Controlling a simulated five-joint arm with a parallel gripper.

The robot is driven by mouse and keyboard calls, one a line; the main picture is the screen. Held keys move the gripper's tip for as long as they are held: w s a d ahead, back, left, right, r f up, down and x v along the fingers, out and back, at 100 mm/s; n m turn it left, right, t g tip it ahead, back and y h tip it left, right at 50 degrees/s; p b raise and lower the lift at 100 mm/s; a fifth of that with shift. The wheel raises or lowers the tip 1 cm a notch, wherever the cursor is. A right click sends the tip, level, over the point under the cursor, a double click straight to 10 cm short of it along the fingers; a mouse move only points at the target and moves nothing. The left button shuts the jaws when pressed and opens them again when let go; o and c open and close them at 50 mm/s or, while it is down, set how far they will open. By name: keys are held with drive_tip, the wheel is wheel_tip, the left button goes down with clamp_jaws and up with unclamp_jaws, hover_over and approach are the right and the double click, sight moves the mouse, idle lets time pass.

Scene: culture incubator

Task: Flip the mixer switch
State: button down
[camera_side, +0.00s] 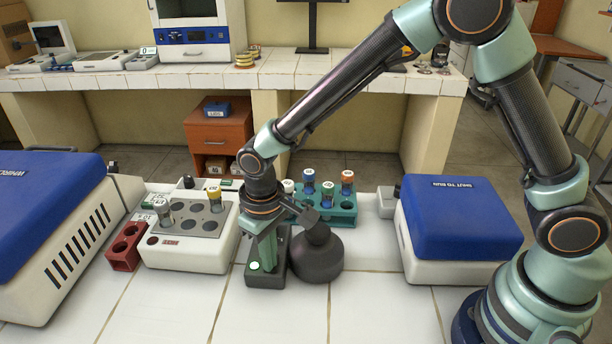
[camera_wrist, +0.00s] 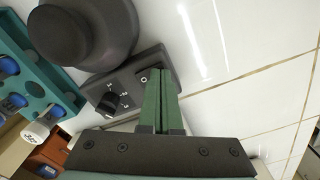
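The mixer (camera_side: 316,258) is a dark grey rounded unit with a narrower top, at the middle of the white tiled bench. In the wrist view its round body (camera_wrist: 80,30) fills the upper left, beside a dark panel with a black dial (camera_wrist: 104,102) and printed marks. A small round metal fitting, apparently the switch (camera_wrist: 143,79), sits on that panel close to the fingertips. My gripper (camera_side: 267,262) points down over the panel, left of the round body. Its green fingers (camera_wrist: 160,76) lie together with nothing seen between them. Whether they touch the panel cannot be told.
A teal rack (camera_side: 335,215) with capped tubes stands behind the mixer. A white heating block (camera_side: 190,250) and a red rack (camera_side: 125,248) are to the left. A blue-lidded centrifuge (camera_side: 460,225) is to the right. The bench in front is clear.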

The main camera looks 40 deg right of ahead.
drive_tip(key=shift+r, duration=3.45)
drive_tip(key=s+d+r+m+t, duration=0.1)
drive_tip(key=s+d+r, duration=0.3)
drive_tip(key=d, duration=0.6)
drive_tip(key=s+d+r+m+t, duration=0.2)
drive_tip(key=s+d+r+t, duration=0.2)
drive_tip(key=d+r, duration=0.5)
drive_tip(key=shift+s+d+t, duration=0.2)
drive_tip(key=shift+d+t, duration=0.1)
drive_tip(key=shift+d, duration=0.8)
